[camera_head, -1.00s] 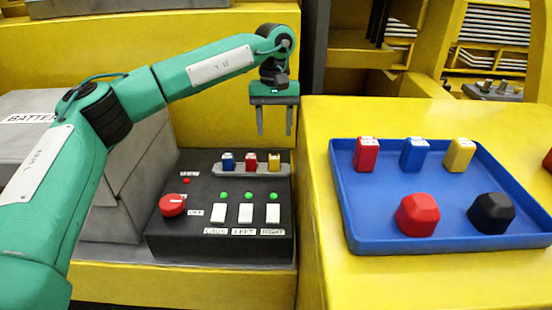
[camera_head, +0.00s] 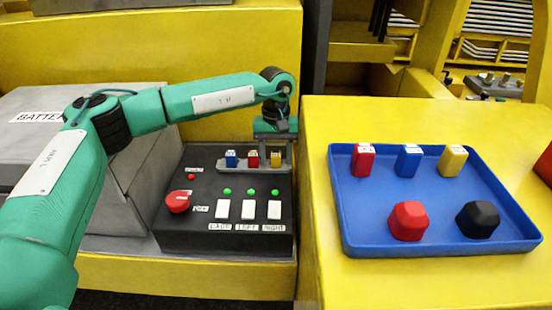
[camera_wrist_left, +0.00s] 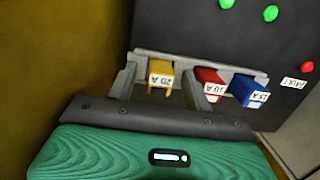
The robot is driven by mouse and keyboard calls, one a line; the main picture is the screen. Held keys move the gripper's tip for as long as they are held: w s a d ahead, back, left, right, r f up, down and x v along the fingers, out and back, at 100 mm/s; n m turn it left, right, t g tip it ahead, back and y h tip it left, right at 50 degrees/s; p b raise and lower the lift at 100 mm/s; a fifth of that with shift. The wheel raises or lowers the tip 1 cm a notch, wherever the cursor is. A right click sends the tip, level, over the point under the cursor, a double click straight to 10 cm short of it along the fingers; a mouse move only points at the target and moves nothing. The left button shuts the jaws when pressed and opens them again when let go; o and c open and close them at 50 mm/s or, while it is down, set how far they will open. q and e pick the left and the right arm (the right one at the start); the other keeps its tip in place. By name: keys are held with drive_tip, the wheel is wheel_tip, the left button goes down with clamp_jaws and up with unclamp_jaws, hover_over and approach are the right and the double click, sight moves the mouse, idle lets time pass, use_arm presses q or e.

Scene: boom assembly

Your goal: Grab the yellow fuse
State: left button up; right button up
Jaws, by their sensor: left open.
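A yellow fuse (camera_head: 276,159) stands at the right end of the grey fuse strip (camera_head: 240,170) on the black control box. A red fuse (camera_head: 253,159) and a blue fuse (camera_head: 231,158) stand to its left in the same strip. My left gripper (camera_head: 276,155) is open, pointing down at the yellow fuse. In the left wrist view, the yellow fuse (camera_wrist_left: 161,74) sits between the two spread fingers of my left gripper (camera_wrist_left: 163,82), with the red fuse (camera_wrist_left: 209,82) just outside one finger. Contact cannot be told. A second yellow fuse (camera_head: 453,159) stands in the blue tray. My right gripper is not seen.
The blue tray (camera_head: 345,235) on the yellow table also holds a red fuse (camera_head: 363,160), a blue fuse (camera_head: 409,160), a red cap (camera_head: 408,221) and a black cap (camera_head: 478,220). The control box has a red knob (camera_head: 178,202) and white switches (camera_head: 248,209).

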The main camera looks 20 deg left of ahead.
use_arm(q)
drive_tip(key=c, duration=0.9)
drive_tip(key=shift+c, duration=0.8)
